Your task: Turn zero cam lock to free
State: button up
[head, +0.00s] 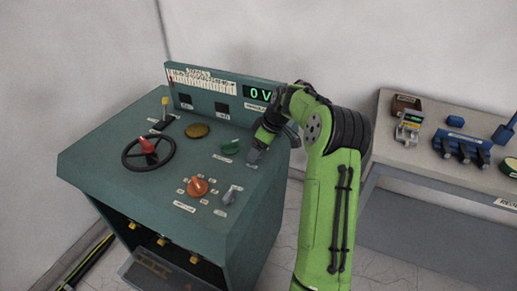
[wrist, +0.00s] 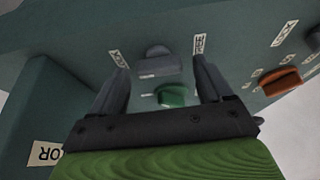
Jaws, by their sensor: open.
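A grey knob (wrist: 160,62) sits on the teal panel between two white labels in the wrist view. The left label (wrist: 118,58) seems to read LOCK and the right one (wrist: 199,44) FREE. The knob's wide body lies across the picture; its pointing direction is unclear. My gripper (wrist: 160,78) is open, with one finger on each side of the knob and gaps showing between. In the head view my gripper (head: 256,150) reaches down to the right side of the console (head: 110,160), largely hiding the grey knob.
A green knob (head: 230,147), an orange knob (head: 197,187) and another grey knob (head: 231,195) are close by. A black handwheel (head: 131,158) stands left. The upright display panel (head: 222,92) rises behind my gripper. A side table (head: 455,178) with several items is at right.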

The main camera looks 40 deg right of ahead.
jog(key=c, duration=1)
jog(key=shift+c, duration=0.2)
jog(key=shift+m, duration=0.3)
jog(key=m, duration=0.2)
jog(key=m+h+b, duration=0.1)
jog(key=m, duration=0.1)
jog(key=shift+a+t+h, duration=0.1)
jog(key=shift+t+h, duration=0.2)
jog(key=shift+t, duration=0.1)
jog(key=m+h, duration=0.1)
jog(key=m, duration=0.3)
jog(key=shift+h+b, duration=0.3)
jog(key=shift+h, duration=0.1)
jog(key=m, duration=0.2)
jog(key=m+g+h, duration=0.1)
jog(key=m, duration=0.2)
jog(key=shift+a+r+h+p, duration=0.1)
jog(key=shift+h+p, duration=0.2)
jog(key=shift+p, duration=0.05)
jog(key=m+g+h+p, duration=0.1)
jog(key=m, duration=0.3)
jog(key=shift+m, duration=0.3)
